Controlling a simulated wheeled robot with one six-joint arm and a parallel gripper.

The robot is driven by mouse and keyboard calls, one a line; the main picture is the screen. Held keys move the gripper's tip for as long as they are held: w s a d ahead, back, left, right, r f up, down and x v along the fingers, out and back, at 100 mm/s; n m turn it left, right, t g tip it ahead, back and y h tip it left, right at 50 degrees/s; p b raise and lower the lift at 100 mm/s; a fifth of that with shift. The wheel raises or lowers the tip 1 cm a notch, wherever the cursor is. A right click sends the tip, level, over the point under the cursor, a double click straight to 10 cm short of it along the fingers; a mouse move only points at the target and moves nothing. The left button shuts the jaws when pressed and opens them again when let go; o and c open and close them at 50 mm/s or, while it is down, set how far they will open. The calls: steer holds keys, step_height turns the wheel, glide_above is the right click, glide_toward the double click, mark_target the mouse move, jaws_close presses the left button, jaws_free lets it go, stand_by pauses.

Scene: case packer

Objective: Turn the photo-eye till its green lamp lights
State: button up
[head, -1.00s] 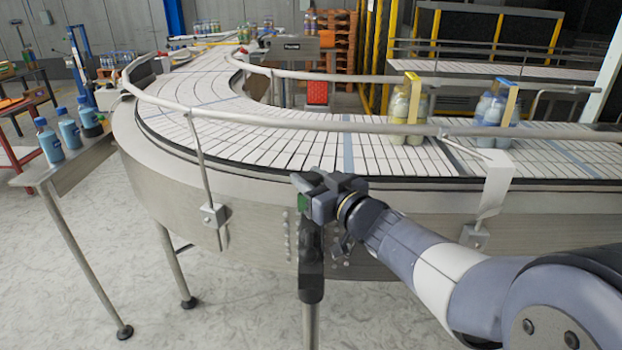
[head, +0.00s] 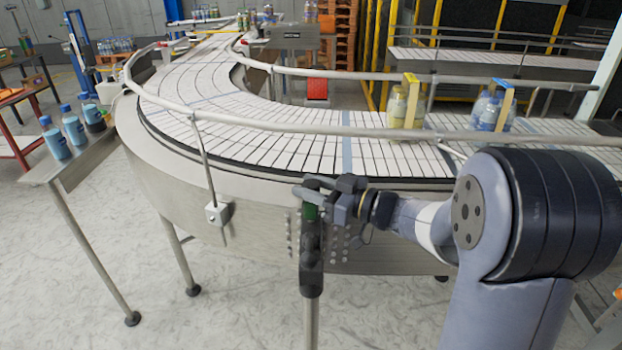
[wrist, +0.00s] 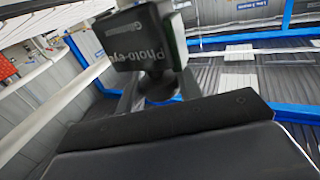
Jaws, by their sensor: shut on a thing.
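The photo-eye (head: 310,212) is a small dark block with a green face. It sits on top of a dark post (head: 312,265) in front of the curved conveyor. In the wrist view the photo-eye (wrist: 143,40) fills the top middle, with its name printed on its side and a green edge at its right, above a round dark mount (wrist: 158,86). My gripper (head: 318,190) is shut on the photo-eye from the right side, and its fingers hide part of it. I cannot tell whether a lamp on it is lit.
The conveyor's metal side (head: 260,215) and guard rail (head: 290,129) run close behind the post. Blue bottles (head: 73,127) stand on a side table at left. The floor at lower left is clear.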

steer(key=shift+n+g+y, duration=0.3)
steer(key=shift+n+g, duration=0.1)
steer(key=shift+g, duration=0.1)
steer(key=o, duration=0.9)
steer(key=shift+o, duration=0.2)
steer(key=shift+d, duration=0.1)
steer(key=b+v, duration=0.2)
steer(key=v, duration=0.8)
steer(key=shift+d, duration=0.3)
steer(key=shift+s, duration=0.15)
steer(key=p+x, duration=0.2)
steer(key=x, duration=0.9)
steer(key=shift+a, duration=0.1)
